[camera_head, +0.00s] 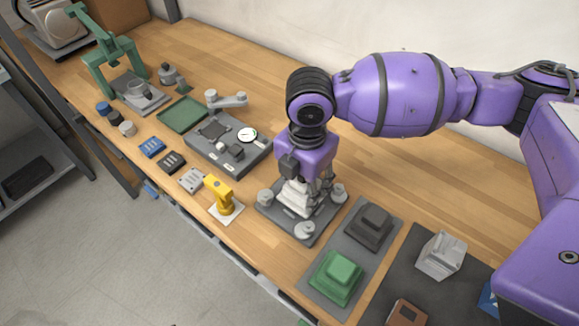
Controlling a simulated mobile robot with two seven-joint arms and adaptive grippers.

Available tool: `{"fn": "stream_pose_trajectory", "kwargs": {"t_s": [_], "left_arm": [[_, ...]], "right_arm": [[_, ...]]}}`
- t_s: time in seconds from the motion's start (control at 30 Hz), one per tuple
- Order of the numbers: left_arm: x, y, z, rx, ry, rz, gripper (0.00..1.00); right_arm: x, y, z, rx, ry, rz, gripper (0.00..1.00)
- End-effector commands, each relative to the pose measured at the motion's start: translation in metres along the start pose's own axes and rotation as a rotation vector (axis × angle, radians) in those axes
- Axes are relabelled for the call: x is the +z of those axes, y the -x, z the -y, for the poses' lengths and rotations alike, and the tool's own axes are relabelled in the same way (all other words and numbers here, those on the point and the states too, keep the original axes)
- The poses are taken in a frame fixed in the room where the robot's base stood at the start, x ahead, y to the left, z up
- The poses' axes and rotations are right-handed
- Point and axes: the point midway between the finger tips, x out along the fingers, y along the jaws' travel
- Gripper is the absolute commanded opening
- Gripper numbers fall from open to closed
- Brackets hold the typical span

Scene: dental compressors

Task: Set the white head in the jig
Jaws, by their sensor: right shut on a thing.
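The white head (296,198) is a stepped white block in the middle of the view. My right gripper (304,184) points straight down over it and is shut on its upper part. The head is at the jig (318,226), a dark grey plate with round grey posts at its corners. The head is between the posts. I cannot tell whether its underside touches the plate, because the gripper and the head hide the jig's middle. My left gripper is not in view.
A dark head (370,226) and a green head (336,278) sit on a grey mat right of the jig. A yellow device (220,194) stands close on its left. A fixture with a dial (248,135) lies behind-left. Bare bench (390,170) is free behind the mat.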

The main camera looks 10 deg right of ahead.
Motion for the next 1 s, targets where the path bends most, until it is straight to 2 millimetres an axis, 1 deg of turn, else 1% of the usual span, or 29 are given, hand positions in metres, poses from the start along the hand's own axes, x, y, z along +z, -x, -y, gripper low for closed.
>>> {"fn": "stream_pose_trajectory", "kwargs": {"t_s": [0.57,1.0], "left_arm": [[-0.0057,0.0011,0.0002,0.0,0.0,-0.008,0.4],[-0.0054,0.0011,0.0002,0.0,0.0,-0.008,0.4]], "right_arm": [[-0.0003,-0.0078,-0.0006,0.002,0.0,0.001,0.02],[-0.0003,-0.0081,-0.0004,0.002,0.0,0.0,0.02]]}}
